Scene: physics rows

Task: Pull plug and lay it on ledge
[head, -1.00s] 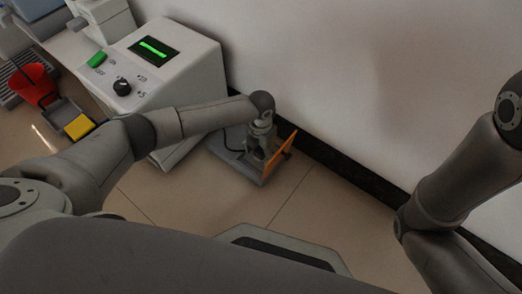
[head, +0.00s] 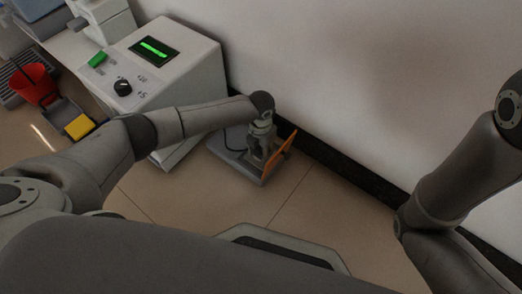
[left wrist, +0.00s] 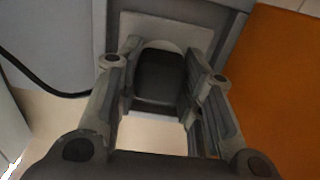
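My left gripper (head: 257,160) points down at a small grey unit (head: 226,150) on the floor by the wall. In the left wrist view its two fingers (left wrist: 163,78) stand on both sides of a dark block, which looks like the plug (left wrist: 160,76), and appear to press on it. A light plate (left wrist: 190,28) lies behind the plug. A black cable (left wrist: 40,86) runs in from the left. In the head view the arm and gripper mostly hide the plug. I cannot make out a separate ledge. My right gripper is outside the frames.
An orange panel (head: 281,157) stands upright close beside the left gripper. A white box (head: 188,95) with a knob and green display is to the left. A red cup (head: 38,84) and yellow block (head: 79,127) are farther left. The wall is close behind.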

